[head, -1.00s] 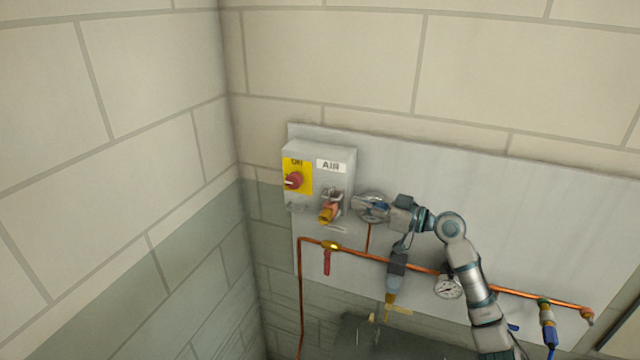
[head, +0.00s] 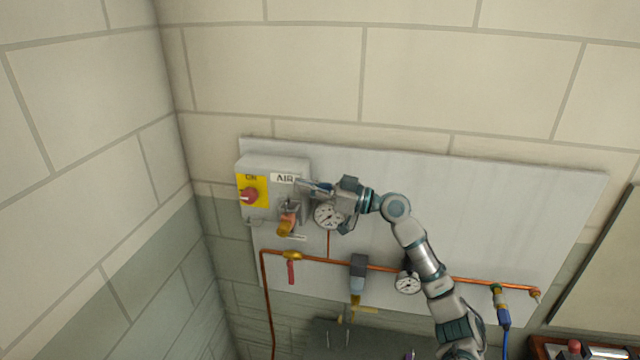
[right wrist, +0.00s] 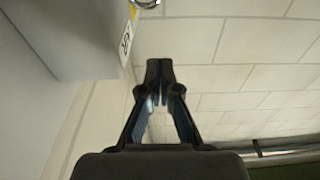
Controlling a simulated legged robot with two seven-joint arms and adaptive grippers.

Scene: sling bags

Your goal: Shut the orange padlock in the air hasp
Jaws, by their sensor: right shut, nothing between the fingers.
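The orange padlock (head: 287,224) hangs at the metal hasp (head: 290,207) on the front of a grey switch box (head: 272,163) labelled AIR. Whether its shackle is open or closed is too small to tell. My right gripper (head: 303,186) is shut and empty, just above and right of the padlock beside the AIR label, apart from the padlock. In the right wrist view the fingertips (right wrist: 160,68) meet, with the box (right wrist: 75,35) at the upper left and a bit of shiny metal at the top edge. My left gripper is not in view.
A red knob (head: 249,195) sits on the box's yellow plate. A round gauge (head: 327,216) lies just below my right gripper. A copper pipe (head: 385,268) with a red-handled valve (head: 291,271) runs below. The upper right of the panel (head: 500,205) is bare.

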